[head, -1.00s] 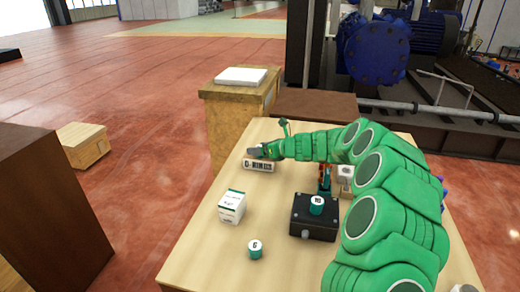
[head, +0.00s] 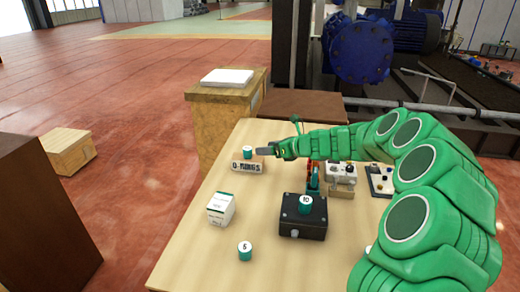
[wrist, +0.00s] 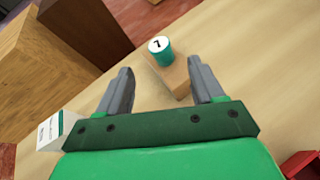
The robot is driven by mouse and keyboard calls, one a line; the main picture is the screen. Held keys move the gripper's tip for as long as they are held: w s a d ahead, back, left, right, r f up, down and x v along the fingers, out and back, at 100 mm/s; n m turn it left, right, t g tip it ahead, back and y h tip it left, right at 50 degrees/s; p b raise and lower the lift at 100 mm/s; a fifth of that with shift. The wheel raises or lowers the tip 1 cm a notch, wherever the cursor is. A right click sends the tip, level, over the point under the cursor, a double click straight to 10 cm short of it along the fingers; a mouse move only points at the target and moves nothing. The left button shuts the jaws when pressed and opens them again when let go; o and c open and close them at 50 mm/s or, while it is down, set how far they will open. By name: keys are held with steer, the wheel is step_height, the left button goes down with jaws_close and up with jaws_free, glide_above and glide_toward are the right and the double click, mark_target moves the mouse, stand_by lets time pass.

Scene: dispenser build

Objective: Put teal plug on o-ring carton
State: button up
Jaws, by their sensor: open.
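The o-ring carton (head: 247,168), a small white box lettered O-RINGS, lies at the far left of the light wooden table. A teal plug with a white top (head: 248,152) stands upright on it. In the wrist view the plug (wrist: 161,52), marked 7, sits on the tan top of the carton (wrist: 177,77), near its far end. My gripper (head: 263,151) is open and empty, just right of the plug. In the wrist view its two fingers (wrist: 161,70) are spread wide, with the plug beyond the tips and clear of both.
A white-and-green carton (head: 221,209), a teal plug marked 5 (head: 245,250) and a black box (head: 304,217) bearing a teal plug marked 10 (head: 305,203) stand nearer on the table. A wooden cabinet (head: 220,130) stands beyond the far left edge. The table's left front is clear.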

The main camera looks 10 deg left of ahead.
steer(key=shift+v, duration=1.05)
steer(key=shift+r, duration=0.1)
